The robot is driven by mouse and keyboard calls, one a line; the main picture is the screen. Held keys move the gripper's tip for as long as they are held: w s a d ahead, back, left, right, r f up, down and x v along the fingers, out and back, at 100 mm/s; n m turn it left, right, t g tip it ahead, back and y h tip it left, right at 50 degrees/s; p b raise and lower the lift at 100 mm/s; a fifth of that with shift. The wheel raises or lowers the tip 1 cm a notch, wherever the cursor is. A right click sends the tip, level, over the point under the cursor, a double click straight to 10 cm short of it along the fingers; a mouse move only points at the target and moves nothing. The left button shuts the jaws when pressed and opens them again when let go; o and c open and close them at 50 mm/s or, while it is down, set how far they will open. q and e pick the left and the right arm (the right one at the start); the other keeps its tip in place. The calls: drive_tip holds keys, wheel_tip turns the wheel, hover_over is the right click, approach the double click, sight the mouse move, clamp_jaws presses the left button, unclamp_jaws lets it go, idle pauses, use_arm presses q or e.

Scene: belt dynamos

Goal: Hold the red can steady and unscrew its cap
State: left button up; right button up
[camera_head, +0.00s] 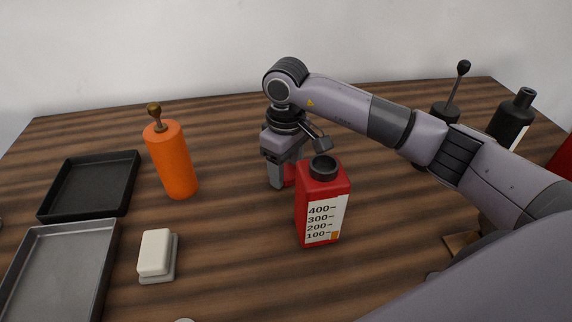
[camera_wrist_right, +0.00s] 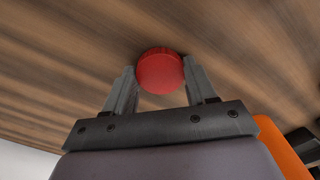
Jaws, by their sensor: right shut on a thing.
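The red can (camera_head: 323,205) stands upright on the table, with a white label of graduated marks on its front. Its black neck (camera_head: 323,167) shows a dark top with no cap on it. My right gripper (camera_head: 283,180) points down just behind and left of the can. It is shut on a round red piece, seen from its flat end between both fingers in the right wrist view (camera_wrist_right: 160,72). The piece looks like a cap, but I cannot tell for sure, as the can and gripper partly hide it in the head view. My left gripper is not in view.
An orange bottle (camera_head: 172,160) with a brass knob, a black tray (camera_head: 131,170), a grey tray (camera_head: 111,245) and a white block (camera_head: 156,253) stand to the left. Dark bottles (camera_head: 511,118) and a red object (camera_head: 563,160) are at right.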

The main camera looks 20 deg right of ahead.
sight(285, 172)
drive_tip(key=shift+f, duration=0.2)
drive_tip(key=o, duration=1.2)
drive_tip(key=shift+r, duration=0.1)
drive_tip(key=shift+c, duration=0.2)
drive_tip(key=shift+r, duration=0.1)
drive_tip(key=shift+r, duration=0.2)
wheel_tip(285, 172, up, 12)
drive_tip(key=b, duration=0.1)
drive_tip(key=shift+f, duration=0.15)
